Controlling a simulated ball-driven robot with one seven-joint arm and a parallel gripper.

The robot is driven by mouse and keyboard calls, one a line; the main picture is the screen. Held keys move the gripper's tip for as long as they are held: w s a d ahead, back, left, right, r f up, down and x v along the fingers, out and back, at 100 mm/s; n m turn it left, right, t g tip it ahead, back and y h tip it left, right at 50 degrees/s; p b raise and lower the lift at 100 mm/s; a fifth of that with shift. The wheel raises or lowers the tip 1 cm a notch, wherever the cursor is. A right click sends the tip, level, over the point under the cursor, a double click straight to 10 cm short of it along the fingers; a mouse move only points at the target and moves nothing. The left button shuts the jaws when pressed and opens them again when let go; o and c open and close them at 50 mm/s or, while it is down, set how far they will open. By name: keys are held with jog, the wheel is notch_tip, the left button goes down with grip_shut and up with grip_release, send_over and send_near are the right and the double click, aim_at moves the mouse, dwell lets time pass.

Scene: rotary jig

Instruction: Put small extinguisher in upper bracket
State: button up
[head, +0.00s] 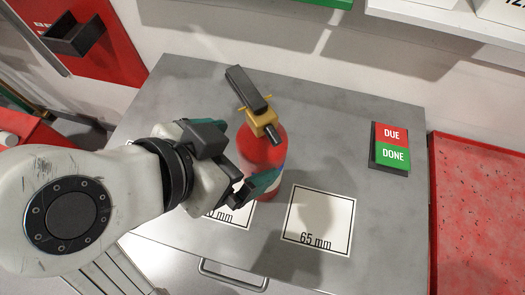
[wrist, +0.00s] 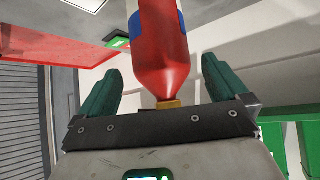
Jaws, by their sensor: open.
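The small extinguisher (head: 262,148), red with a yellow valve and a black lever, stands on the grey table (head: 370,100). My gripper (head: 240,160) is open beside its body, with one teal finger near its lower front side. In the wrist view the extinguisher (wrist: 160,50) appears between the two spread fingers (wrist: 160,80), with gaps on both sides. A dark bracket (head: 75,38) is fixed to a red wall panel (head: 108,62) at the upper left. I cannot tell whether it is the upper one. Part of the extinguisher's base is hidden by my gripper.
A white square marked 65 mm (head: 318,220) lies on the table, and another marked square (head: 230,215) is partly hidden. A DUE/DONE sign (head: 391,148) is at the table's right. A red speckled surface (head: 475,210) lies beyond the right edge. A white shelf (head: 450,20) juts out above.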

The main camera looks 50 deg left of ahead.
jog(key=x, duration=0.5)
jog(key=shift+s+f+p, duration=0.1)
jog(key=shift+s+p, duration=0.05)
jog(key=shift+p, duration=0.25)
jog(key=shift+c, duration=0.3)
jog(key=c, duration=1.8)
